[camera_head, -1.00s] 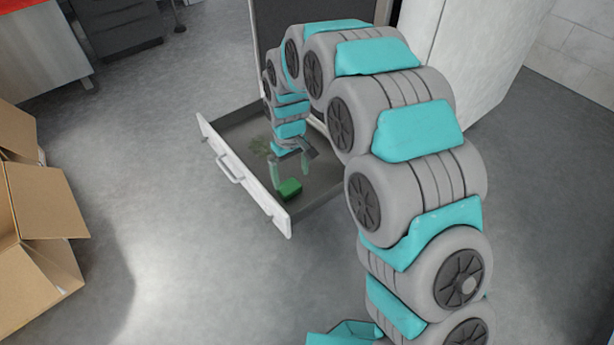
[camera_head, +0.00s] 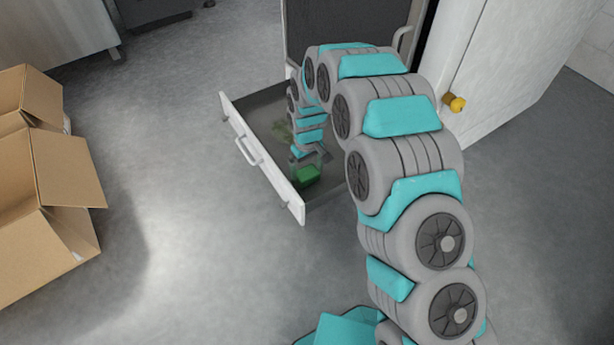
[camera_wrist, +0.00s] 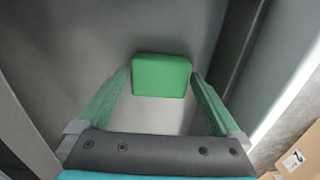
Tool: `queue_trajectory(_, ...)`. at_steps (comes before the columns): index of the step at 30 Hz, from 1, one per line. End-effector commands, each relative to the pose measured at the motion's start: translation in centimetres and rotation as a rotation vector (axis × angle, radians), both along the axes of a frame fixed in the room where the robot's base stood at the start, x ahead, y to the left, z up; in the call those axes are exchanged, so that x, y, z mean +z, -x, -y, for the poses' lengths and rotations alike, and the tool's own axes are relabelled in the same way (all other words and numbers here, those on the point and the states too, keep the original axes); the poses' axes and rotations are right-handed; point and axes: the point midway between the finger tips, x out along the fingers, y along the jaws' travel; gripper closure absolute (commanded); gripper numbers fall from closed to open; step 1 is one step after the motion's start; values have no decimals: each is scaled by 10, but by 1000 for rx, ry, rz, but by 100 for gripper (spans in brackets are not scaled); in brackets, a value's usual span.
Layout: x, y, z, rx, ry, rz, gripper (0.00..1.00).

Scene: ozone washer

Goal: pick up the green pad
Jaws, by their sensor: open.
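The green pad (camera_head: 307,175) lies in the open drawer (camera_head: 262,160), close to its white front panel. In the wrist view the pad (camera_wrist: 161,76) is a rounded green block just beyond and between my fingertips. My gripper (camera_wrist: 161,80) is open, with one green finger to each side of the pad and nothing held. In the head view my gripper (camera_head: 309,160) is down inside the drawer beside the pad, and its fingers are partly hidden and hard to make out.
The drawer's white front (camera_head: 262,158) with its handle (camera_head: 247,151) stands to the left of my gripper. Open cardboard boxes (camera_head: 60,185) stand at the left. A white cabinet (camera_head: 500,70) with a yellow knob (camera_head: 456,104) is at the right.

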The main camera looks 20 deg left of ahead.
Motion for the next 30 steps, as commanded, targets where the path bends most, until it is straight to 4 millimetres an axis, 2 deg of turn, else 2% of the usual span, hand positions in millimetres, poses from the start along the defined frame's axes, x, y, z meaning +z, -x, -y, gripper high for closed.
queue_trajectory(3, -12, 0, 0, 0, 1, -1, 0)
queue_trajectory(9, -11, 0, 0, 0, -1, 2, 0)
queue_trajectory(27, -11, 0, -1, 0, -1, 2, 66)
queue_trajectory(30, -11, 0, -1, 0, -1, 2, 66)
